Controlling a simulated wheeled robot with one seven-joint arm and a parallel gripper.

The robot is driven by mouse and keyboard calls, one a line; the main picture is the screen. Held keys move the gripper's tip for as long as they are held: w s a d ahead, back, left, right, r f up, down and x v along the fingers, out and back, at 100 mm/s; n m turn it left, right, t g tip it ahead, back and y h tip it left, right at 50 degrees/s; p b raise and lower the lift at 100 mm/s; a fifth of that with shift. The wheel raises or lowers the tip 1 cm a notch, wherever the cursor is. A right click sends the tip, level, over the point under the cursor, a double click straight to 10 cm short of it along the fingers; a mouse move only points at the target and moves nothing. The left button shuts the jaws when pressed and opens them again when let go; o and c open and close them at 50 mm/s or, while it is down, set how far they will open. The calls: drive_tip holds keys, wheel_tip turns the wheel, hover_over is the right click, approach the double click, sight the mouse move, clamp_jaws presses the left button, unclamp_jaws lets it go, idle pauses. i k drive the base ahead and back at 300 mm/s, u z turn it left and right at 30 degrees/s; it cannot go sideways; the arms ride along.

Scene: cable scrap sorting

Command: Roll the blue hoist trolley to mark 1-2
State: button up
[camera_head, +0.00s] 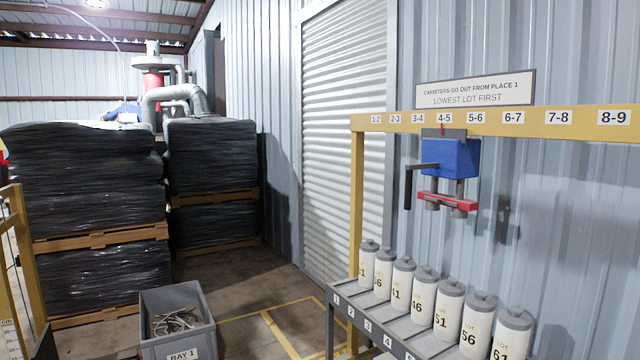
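The blue hoist trolley (459,157) hangs from the yellow rail (540,122), with its hanger under mark 4-5 (444,118). A dark bent handle (408,187) sticks out on its left side. A red crossbar (447,201) with grey stubs hangs below it, with no canister on it. Mark 1-2 (376,120) is the leftmost label on the rail, near the yellow post. Marks 2-3 (395,119) and 3-4 (418,118) lie between it and the trolley. My gripper is not in view.
Several white canisters with grey lids (447,303) stand in a row on a grey numbered rack (390,338) below the rail. A sign (475,90) sits above the rail. A grey bin (178,300) with cable scrap and wrapped pallets (85,190) stand left. Open floor lies between.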

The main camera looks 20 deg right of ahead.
sight(447, 153)
drive_tip(key=u, duration=0.2)
drive_tip(key=i, duration=1.55)
drive_tip(key=z, duration=0.25)
